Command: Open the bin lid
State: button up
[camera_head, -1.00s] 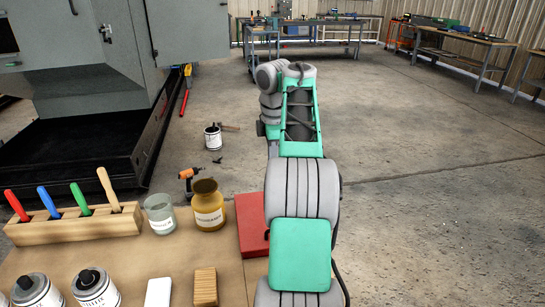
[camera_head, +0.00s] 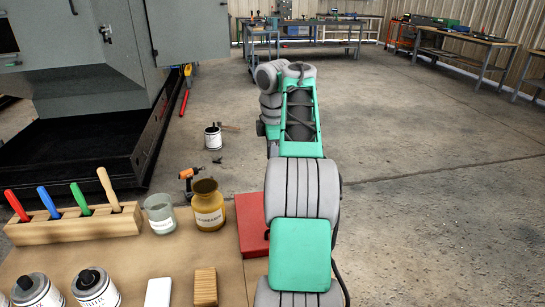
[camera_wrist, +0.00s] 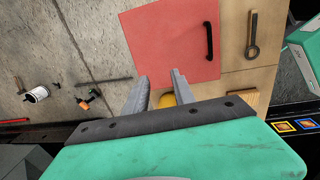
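A red bin lid (camera_wrist: 165,45) with a black bar handle (camera_wrist: 209,40) fills the top middle of the wrist view. The lid looks flat and closed. In the head view part of the red bin (camera_head: 251,225) shows at the table's far right edge, beside a mustard jar; my arm hides the rest. My gripper (camera_wrist: 160,76) is open and empty in the wrist view. Its two fingertips appear at the near edge of the lid, apart from the handle. I cannot tell their height over the lid. The gripper is hidden behind my arm in the head view.
The wooden table (camera_head: 130,258) holds a tool rack (camera_head: 75,226), a glass jar (camera_head: 160,214), the mustard jar (camera_head: 208,206) and cans. A wrench (camera_wrist: 253,37) lies beside the lid. A paint can (camera_head: 213,138) and orange drill (camera_head: 187,176) stand beyond the table. The floor at right is clear.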

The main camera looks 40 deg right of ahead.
jog(key=shift+r, duration=0.1)
notch_tip(320, 180, up, 8)
jog(key=p, duration=0.6)
jog(key=shift+s+a+f+p, duration=0.25)
jog(key=shift+s+p, duration=0.05)
jog(key=shift+s, duration=0.05)
